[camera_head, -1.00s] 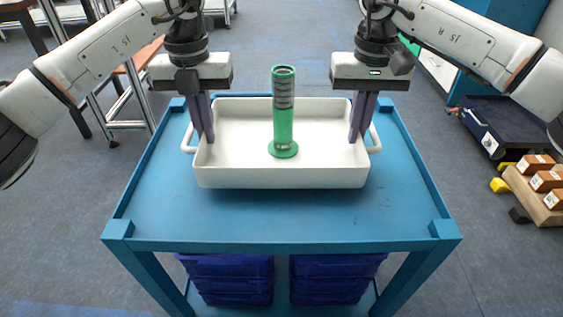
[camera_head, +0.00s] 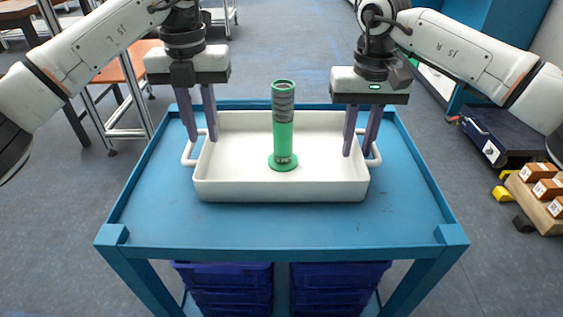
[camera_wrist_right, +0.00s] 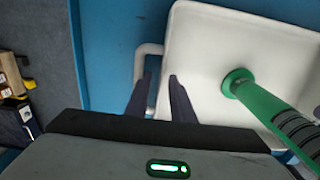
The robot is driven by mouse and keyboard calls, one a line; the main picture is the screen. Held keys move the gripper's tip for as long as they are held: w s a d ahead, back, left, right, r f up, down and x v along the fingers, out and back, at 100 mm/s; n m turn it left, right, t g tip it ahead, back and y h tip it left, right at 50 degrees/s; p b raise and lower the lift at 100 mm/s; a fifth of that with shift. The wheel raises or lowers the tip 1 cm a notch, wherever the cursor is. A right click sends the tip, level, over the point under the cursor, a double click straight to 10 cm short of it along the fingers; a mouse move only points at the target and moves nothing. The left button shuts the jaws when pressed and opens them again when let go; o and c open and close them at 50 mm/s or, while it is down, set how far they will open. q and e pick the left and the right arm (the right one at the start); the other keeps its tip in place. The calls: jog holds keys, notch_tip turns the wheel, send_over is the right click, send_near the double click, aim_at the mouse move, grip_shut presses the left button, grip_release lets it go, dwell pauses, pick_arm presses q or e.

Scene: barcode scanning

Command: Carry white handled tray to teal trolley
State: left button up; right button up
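The white handled tray (camera_head: 235,185) rests on the top of the teal trolley (camera_head: 280,228). It has a loop handle at each end, the left one (camera_head: 187,153) and the right one (camera_head: 374,157). A green cylinder on a round foot (camera_head: 284,140) stands upright inside it. My left gripper (camera_head: 203,139) is open at the tray's left end by the handle. My right gripper (camera_head: 357,153) is open at the right end. In the right wrist view its two spread fingers (camera_wrist_right: 160,77) appear on either side of the tray's end wall, near the handle (camera_wrist_right: 139,62).
Blue crates (camera_head: 225,285) sit on the trolley's lower shelf. A dark blue low cart (camera_head: 500,135) and a wooden board with boxes (camera_head: 540,195) are at the right. The trolley top's front part is bare.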

pick_arm(q)
notch_tip(320, 180, up, 8)
jog(key=shift+r, duration=0.15)
pick_arm(e)
notch_tip(320, 180, up, 12)
dwell(0.4)
